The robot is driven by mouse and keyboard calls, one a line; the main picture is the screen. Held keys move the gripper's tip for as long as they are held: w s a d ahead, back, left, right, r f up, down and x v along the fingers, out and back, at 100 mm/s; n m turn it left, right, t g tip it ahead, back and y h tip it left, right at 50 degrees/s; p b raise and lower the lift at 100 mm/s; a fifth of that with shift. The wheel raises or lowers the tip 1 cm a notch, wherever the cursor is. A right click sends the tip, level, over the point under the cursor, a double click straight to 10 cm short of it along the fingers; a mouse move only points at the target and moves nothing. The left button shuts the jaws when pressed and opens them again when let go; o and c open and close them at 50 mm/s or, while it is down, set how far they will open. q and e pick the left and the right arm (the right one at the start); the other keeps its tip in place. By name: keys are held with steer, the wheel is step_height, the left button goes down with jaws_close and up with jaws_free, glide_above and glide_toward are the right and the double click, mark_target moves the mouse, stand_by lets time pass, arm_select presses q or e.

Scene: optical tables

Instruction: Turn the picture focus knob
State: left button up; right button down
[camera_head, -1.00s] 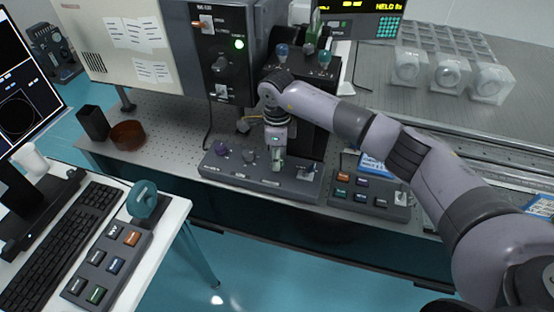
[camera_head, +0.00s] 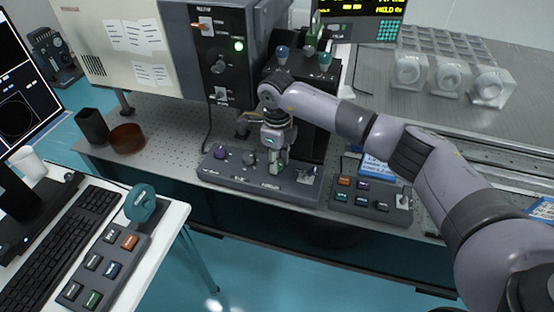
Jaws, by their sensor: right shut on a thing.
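A dark low control panel (camera_head: 230,178) lies on the front edge of the perforated table. It carries a purple knob (camera_head: 220,152) at the left, a grey knob (camera_head: 249,159) beside it, and a switch (camera_head: 306,175) at the right. My right gripper (camera_head: 275,164) points down onto the panel between the grey knob and the switch, shut on a knob there. The fingers mostly hide that knob. The panel's labels are too small to read, so I cannot tell by name which knob is picture focus. My left gripper is out of view.
A button box (camera_head: 372,198) sits right of the panel. A tall instrument with a green light (camera_head: 239,45) stands behind. A brown dish (camera_head: 127,138) and a black cup (camera_head: 92,126) are at left.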

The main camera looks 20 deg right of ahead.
steer(key=c, duration=1.2)
jaws_free()
steer(key=shift+c, duration=0.2)
step_height(320, 180, up, 12)
